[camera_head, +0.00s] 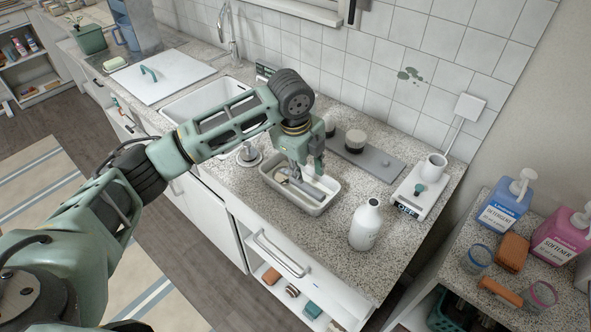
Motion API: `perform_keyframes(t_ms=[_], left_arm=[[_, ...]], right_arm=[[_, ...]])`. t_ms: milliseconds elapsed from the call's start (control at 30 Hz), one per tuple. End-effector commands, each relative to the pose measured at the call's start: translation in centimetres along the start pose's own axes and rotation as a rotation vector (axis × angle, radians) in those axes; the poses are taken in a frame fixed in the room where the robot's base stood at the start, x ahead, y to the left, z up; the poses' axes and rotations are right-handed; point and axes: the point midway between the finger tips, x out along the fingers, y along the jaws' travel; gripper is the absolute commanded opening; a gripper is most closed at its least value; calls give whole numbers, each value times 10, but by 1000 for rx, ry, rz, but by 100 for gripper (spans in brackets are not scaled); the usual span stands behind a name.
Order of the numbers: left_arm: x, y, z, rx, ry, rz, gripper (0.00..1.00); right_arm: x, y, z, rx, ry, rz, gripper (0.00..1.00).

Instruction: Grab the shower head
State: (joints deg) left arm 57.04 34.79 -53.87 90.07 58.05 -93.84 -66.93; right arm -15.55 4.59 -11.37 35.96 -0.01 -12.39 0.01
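A white rectangular tray (317,208) stands on the speckled counter. A long grey object (311,190), which looks like the shower head, lies in it. My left gripper (306,175) points down over the tray, with its fingers apart and their tips at the object's upper-left end. I cannot tell whether the fingertips touch it. My gripper and wrist hide part of the tray's back and of the object. My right gripper is not in view.
A white bottle (366,226) stands right of the tray. A round metal piece (249,154) lies to its left. The sink (205,100) is at the back left.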

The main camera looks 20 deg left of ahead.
Motion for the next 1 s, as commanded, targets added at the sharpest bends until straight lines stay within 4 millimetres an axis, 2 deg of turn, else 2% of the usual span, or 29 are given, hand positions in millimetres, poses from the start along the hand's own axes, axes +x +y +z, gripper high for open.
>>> perform_keyframes(t_ms=[300, 367, 533, 700, 800, 1000], left_arm=[[36, 2, 0, 0, 1, 5, 28], [45, 2, 1, -1, 1, 6, 28], [68, 2, 1, 0, 1, 2, 28], [73, 2, 2, 1, 0, 0, 28], [73, 2, 2, 1, 0, 0, 28], [73, 2, 2, 1, 0, 0, 11]], right_arm=[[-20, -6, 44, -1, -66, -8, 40], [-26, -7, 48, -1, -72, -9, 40], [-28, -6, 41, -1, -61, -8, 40], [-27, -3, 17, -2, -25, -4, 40], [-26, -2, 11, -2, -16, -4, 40], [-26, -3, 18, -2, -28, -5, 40]])
